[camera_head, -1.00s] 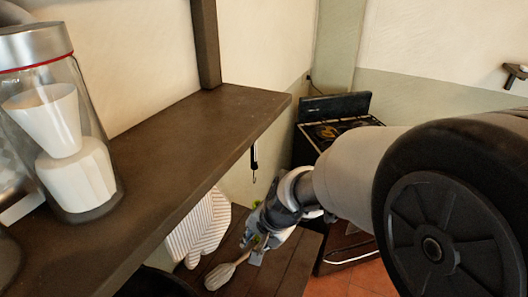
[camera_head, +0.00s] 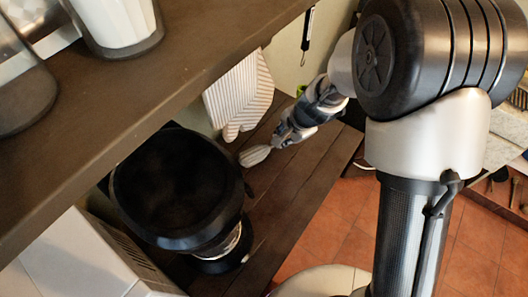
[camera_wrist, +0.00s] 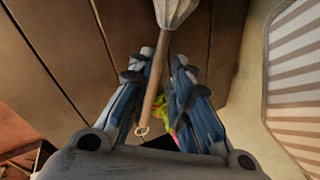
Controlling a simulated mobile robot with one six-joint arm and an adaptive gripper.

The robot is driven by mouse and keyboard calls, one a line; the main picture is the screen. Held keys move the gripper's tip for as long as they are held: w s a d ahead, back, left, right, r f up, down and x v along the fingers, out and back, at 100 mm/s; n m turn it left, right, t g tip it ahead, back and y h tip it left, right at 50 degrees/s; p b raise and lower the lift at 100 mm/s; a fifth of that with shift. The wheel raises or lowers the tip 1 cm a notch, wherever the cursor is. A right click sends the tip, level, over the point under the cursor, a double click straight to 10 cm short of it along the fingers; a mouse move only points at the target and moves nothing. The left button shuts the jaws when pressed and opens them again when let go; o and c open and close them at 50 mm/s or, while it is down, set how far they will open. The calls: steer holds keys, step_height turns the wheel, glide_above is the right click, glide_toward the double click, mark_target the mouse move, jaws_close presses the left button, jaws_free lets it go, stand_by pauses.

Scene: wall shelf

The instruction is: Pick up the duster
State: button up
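The duster has a pale grey head (camera_head: 255,155) and a thin wooden handle with a small ring at its end. In the wrist view the handle (camera_wrist: 157,75) runs between the two fingers of my gripper (camera_wrist: 164,65), and the head points away past the fingertips. The fingers stand apart on either side of the handle. In the head view my gripper (camera_head: 284,136) is at the handle, low over the dark wooden counter (camera_head: 312,185). Whether the duster touches the counter is unclear.
A striped oven mitt (camera_head: 238,92) hangs beside my gripper. A dark, round-topped appliance (camera_head: 178,190) stands on the counter to the left. The wooden shelf (camera_head: 190,60) with glass jars overhangs the counter. A green and pink item (camera_wrist: 183,105) is partly hidden behind the right finger.

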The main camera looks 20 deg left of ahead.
steer(key=b+x, duration=0.2)
steer(key=x, duration=0.3)
steer(key=shift+s+a+f, duration=0.1)
steer(key=shift+a+f, duration=0.05)
steer(key=shift+f, duration=0.05)
steer(key=shift+r, duration=0.1)
steer(key=shift+c, duration=0.5)
jaws_close()
